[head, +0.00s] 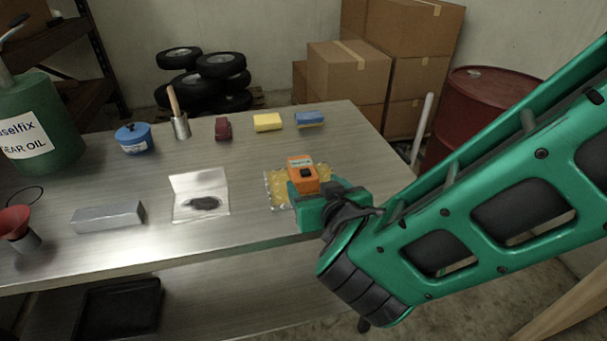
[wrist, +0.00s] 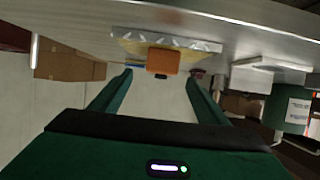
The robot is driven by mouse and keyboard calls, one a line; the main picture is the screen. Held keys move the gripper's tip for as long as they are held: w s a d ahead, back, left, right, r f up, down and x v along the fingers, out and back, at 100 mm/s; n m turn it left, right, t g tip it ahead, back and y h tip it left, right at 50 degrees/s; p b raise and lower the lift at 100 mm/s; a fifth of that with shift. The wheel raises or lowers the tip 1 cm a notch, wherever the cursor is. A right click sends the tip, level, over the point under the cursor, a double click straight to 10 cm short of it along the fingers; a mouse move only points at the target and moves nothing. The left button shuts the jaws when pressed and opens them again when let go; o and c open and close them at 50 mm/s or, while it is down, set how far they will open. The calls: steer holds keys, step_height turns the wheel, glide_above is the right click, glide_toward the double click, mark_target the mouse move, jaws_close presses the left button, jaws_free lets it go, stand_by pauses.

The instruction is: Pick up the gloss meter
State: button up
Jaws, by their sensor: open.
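The gloss meter appears to be the orange box-shaped device (head: 301,175) with a dark patch, on a yellow padded sheet (head: 276,178) near the table's front right. In the wrist view, which shows the table at the top, the orange device (wrist: 162,62) sits beyond the fingertips, roughly midway between them. My gripper (head: 307,200) is at the front edge of the table, just in front of the device. It also shows in the wrist view (wrist: 158,80), with its fingers apart and nothing held. The head view partly hides the fingertips.
A red drum (head: 470,115) stands right.

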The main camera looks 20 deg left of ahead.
mark_target(309, 178)
steer(key=x, duration=0.4)
steer(key=shift+w+a+f, duration=0.1)
steer(key=shift+w+f, duration=0.05)
steer(key=shift+w, duration=0.15)
steer(key=shift+r+x, duration=0.15)
steer(key=shift+x, duration=1.25)
steer(key=shift+r+x, duration=0.15)
steer(key=shift+x, duration=1.25)
steer(key=shift+a, duration=0.2)
steer(key=shift+c, duration=0.4)
steer(key=c, duration=1.3)
